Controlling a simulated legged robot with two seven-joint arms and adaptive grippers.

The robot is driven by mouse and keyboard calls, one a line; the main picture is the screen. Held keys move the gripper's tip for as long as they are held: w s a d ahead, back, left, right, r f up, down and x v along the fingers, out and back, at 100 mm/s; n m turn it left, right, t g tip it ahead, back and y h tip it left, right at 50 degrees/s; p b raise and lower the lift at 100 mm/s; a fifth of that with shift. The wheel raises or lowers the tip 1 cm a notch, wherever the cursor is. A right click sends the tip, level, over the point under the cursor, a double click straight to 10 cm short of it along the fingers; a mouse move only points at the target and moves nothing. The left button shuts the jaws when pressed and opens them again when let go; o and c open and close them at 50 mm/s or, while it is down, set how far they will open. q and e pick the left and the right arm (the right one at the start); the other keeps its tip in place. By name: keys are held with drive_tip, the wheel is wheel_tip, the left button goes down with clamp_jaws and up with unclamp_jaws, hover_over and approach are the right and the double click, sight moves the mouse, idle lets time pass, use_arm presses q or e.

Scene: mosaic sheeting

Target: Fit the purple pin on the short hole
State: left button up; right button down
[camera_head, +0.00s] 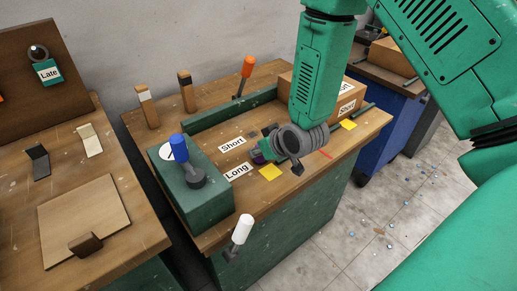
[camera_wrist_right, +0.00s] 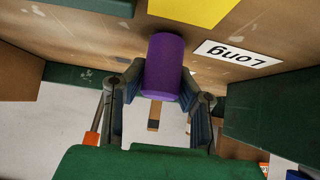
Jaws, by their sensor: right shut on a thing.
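The purple pin (camera_wrist_right: 163,62) is a smooth cylinder between the two fingers of my right gripper (camera_wrist_right: 163,90) in the wrist view. The fingers are shut on its sides, and its far end points toward the wooden bench top. In the head view my right gripper (camera_head: 268,150) is low over the bench, and only a sliver of the pin (camera_head: 257,157) shows. The "Short" label (camera_head: 231,144) and "Long" label (camera_head: 238,172) lie left of the gripper. The "Long" label also shows upside down in the wrist view (camera_wrist_right: 237,56). I cannot make out the short hole. My left gripper is not in view.
A green block (camera_head: 196,199) with a blue-handled lever (camera_head: 178,149) stands left of the labels. A yellow square (camera_head: 270,172) lies near the bench's front edge. A cardboard box (camera_head: 345,104) stands behind my arm. An orange-handled lever (camera_head: 247,67) is at the back, a white-handled one (camera_head: 242,230) in front.

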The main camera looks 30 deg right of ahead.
drive_tip(key=c, duration=1.3)
unclamp_jaws()
drive_tip(key=shift+d, duration=0.1)
drive_tip(key=shift+f, duration=0.15)
drive_tip(key=shift+f+b, duration=0.15)
drive_tip(key=shift+b, duration=0.2)
drive_tip(key=d+p+v, duration=0.1)
drive_tip(key=p+v, duration=0.4)
drive_tip(key=v, duration=0.9)
drive_tip(key=s+a+f+g, duration=0.2)
drive_tip(key=s+f+g, duration=0.2)
drive_tip(key=s+f, duration=0.5)
drive_tip(key=s+a+f+g, duration=0.3)
drive_tip(key=s+f+g, duration=0.1)
drive_tip(key=s+f, duration=0.5)
drive_tip(key=shift+s+f+h, duration=0.3)
drive_tip(key=shift+s+f, duration=0.1)
drive_tip(key=shift+s, duration=0.7)
